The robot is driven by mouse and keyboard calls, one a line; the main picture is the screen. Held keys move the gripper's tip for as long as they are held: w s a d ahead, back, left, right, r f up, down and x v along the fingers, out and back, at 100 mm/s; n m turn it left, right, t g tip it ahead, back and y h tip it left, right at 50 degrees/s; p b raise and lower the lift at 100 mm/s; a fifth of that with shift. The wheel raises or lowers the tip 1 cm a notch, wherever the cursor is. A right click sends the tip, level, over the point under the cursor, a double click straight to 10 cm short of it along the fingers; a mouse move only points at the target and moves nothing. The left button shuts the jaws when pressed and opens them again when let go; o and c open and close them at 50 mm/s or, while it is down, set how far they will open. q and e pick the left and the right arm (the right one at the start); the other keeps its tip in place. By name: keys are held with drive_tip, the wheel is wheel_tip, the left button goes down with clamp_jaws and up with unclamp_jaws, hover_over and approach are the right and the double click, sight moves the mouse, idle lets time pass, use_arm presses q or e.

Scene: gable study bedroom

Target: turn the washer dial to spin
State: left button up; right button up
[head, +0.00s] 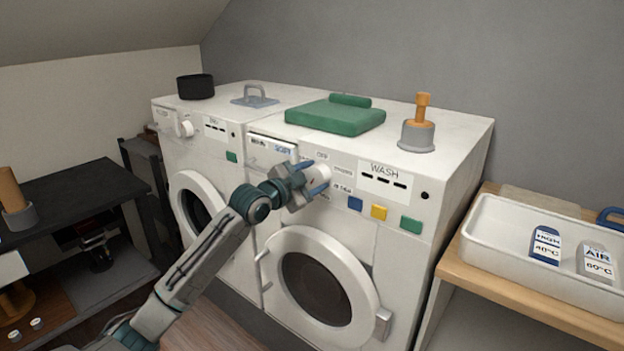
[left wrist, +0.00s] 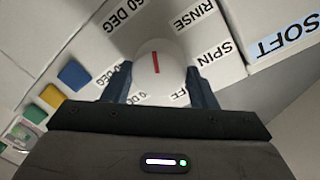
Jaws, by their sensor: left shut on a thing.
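The washer (head: 400,285) is the white front-loader marked WASH, right of a similar machine. Its round white dial (head: 319,175) is on the upper front panel. My left gripper (head: 314,180) is shut on the dial, with one finger on each side. In the left wrist view, the dial (left wrist: 165,77) has a red mark (left wrist: 156,62) pointing up in the picture, between the 60 DEG label (left wrist: 118,16) and the RINSE label (left wrist: 195,17). The SPIN label (left wrist: 214,54) is right of the dial. The lower labels are partly hidden by the fingers. My right gripper is out of view.
Blue (head: 355,204), yellow (head: 379,212) and green (head: 411,225) buttons sit right of the dial. The round washer door (head: 364,297) is below. A white tray (head: 497,252) stands on a wooden shelf at right.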

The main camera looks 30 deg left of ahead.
use_arm(q)
drive_tip(key=m, duration=0.5)
drive_tip(key=shift+d+r+y, duration=0.1)
drive_tip(key=shift+r+y, duration=0.05)
drive_tip(key=shift+y, duration=0.25)
drive_tip(key=m+p, duration=0.1)
drive_tip(key=m, duration=0.3)
drive_tip(key=shift+y, duration=0.3)
drive_tip(key=m, duration=0.3)
drive_tip(key=shift+d+m, duration=0.1)
drive_tip(key=shift+m, duration=0.3)
drive_tip(key=shift+m+p, duration=0.3)
drive_tip(key=shift+m, duration=0.4)
drive_tip(key=shift+f+m+y, duration=0.25)
drive_tip(key=shift+m+y, duration=0.15)
drive_tip(key=shift+m, duration=1)
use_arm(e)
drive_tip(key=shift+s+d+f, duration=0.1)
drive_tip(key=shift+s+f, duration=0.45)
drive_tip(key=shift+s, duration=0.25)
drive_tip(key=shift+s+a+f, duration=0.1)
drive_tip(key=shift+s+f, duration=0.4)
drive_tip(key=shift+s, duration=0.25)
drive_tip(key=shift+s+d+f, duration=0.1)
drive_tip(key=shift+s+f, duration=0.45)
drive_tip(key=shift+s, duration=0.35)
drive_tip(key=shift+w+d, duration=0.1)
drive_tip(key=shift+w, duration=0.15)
